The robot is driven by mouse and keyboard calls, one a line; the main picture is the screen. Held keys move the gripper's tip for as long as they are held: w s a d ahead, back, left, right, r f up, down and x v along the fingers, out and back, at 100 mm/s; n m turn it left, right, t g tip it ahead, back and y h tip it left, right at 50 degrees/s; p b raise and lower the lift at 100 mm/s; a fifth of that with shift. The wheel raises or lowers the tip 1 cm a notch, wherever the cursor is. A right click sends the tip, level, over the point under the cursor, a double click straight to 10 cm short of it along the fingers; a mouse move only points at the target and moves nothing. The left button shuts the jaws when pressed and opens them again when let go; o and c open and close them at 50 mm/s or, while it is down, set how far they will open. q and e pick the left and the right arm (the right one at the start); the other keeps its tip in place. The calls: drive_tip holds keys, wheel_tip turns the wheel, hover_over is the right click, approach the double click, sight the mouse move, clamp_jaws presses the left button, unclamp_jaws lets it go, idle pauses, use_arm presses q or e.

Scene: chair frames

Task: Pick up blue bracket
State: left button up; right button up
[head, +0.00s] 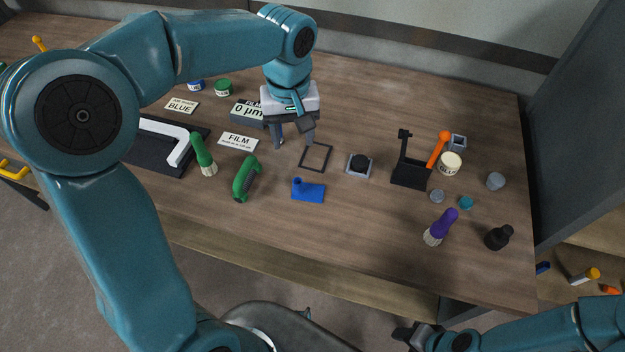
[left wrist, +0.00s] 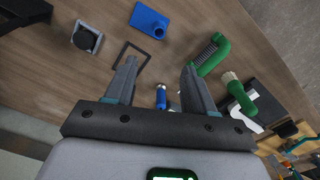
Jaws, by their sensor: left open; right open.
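The blue bracket (head: 311,191) lies on the wooden table, in front of my left gripper. It has a flat plate with a short round raised part at one end. It also shows at the top of the left wrist view (left wrist: 146,21), beyond the fingertips and apart from them. My left gripper (head: 295,143) is open above the table, behind the bracket and beside a thin dark square frame (head: 316,157). Its two fingers (left wrist: 159,67) are spread with the bracket outside them. My right gripper (head: 407,334) is open and low at the bottom right, off the table's front edge.
A green handle (head: 245,178) and a green brush (head: 203,155) lie left of the bracket. A grey block with a black knob (head: 360,164) stands to its right, then a black holder (head: 410,174). Bare table (head: 340,225) lies in front of the bracket.

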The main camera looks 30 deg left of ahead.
use_arm(q)
hover_over(298, 181)
drive_tip(key=f, duration=1)
drive_tip(key=shift+s+a+f, duration=0.1)
drive_tip(key=shift+s, duration=0.2)
drive_tip(key=f+p, duration=0.1)
drive_tip(key=f, duration=0.4)
drive_tip(key=shift+w+f, duration=0.15)
drive_tip(key=shift+w, duration=0.05)
drive_tip(key=shift+f, duration=0.2)
clamp_jaws()
